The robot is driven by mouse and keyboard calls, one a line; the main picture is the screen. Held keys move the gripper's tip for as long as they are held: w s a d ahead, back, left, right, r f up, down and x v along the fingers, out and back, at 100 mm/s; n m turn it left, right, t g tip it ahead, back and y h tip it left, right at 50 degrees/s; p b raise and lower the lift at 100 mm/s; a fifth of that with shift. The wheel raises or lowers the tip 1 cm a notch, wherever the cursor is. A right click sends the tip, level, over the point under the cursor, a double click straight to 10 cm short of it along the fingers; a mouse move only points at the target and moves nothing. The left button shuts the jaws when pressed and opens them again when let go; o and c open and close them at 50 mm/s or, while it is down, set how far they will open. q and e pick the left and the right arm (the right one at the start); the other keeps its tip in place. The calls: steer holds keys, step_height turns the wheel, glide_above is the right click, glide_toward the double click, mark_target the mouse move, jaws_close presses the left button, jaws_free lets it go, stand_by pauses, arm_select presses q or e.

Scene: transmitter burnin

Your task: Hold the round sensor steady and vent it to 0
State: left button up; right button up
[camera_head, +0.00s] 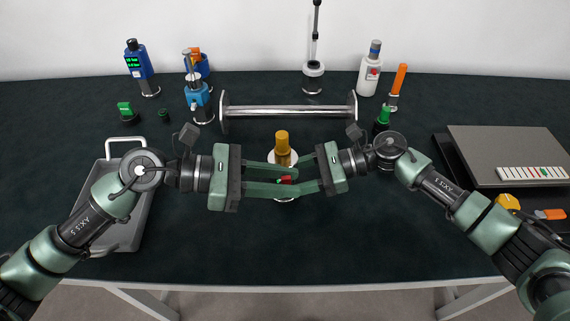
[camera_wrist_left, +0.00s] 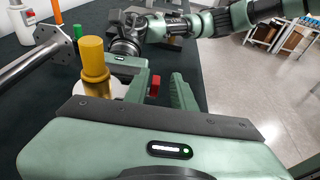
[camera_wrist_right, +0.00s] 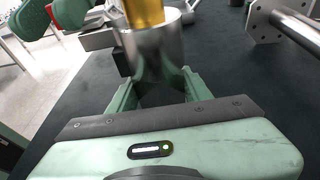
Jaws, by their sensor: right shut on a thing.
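The round sensor has a gold top (camera_head: 282,143) above a pale round body (camera_head: 293,160) at the table's middle. In the right wrist view its metal body (camera_wrist_right: 155,55) stands between the fingers of my right gripper (camera_head: 308,172), which is shut on it. A small red part (camera_head: 286,179) sits on the near side of the sensor and shows in the left wrist view (camera_wrist_left: 155,86). My left gripper (camera_head: 292,182) reaches in from the left with its fingers apart around the red part. Contact with it cannot be told. The sensor's lower body is mostly hidden.
A metal bar between two end plates (camera_head: 290,111) lies behind the sensor. A grey tray (camera_head: 140,225) is at left, a grey case (camera_head: 500,150) at right. Several small devices and bottles stand along the back. The front middle of the table is clear.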

arm_select(q)
steer(key=shift+v, duration=2.55)
steer(key=shift+c, duration=0.3)
